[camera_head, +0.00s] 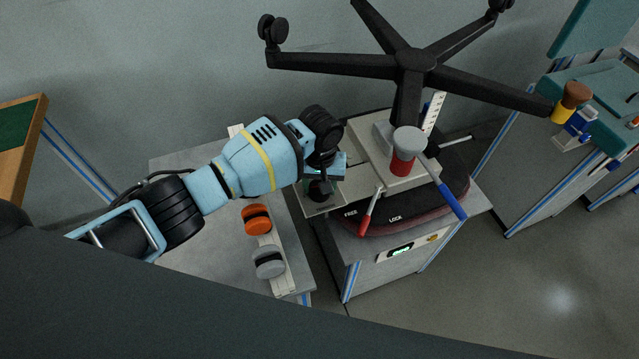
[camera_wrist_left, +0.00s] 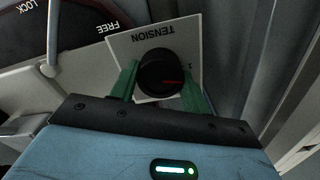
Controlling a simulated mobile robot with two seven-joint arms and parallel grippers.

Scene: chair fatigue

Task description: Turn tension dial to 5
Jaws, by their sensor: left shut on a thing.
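The tension dial (camera_wrist_left: 160,74) is a round black knob with a red pointer line, on a pale plate (camera_wrist_left: 125,47) marked TENSION. In the left wrist view the red line points right, near a small "1" mark; other numbers are hidden. My left gripper (camera_wrist_left: 160,85) has its green fingers on either side of the dial and is shut on it. In the head view the dial (camera_head: 319,190) is partly covered by my left gripper (camera_head: 322,178), beside the chair mechanism (camera_head: 375,160). My right gripper is not in view.
The upturned chair base (camera_head: 415,60) spreads above the mechanism. A red lever (camera_head: 370,212) and a blue lever (camera_head: 446,190) stick out near FREE and LOCK labels. A side table (camera_head: 210,255) holds an orange-black roller (camera_head: 257,219) and a grey one (camera_head: 268,261).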

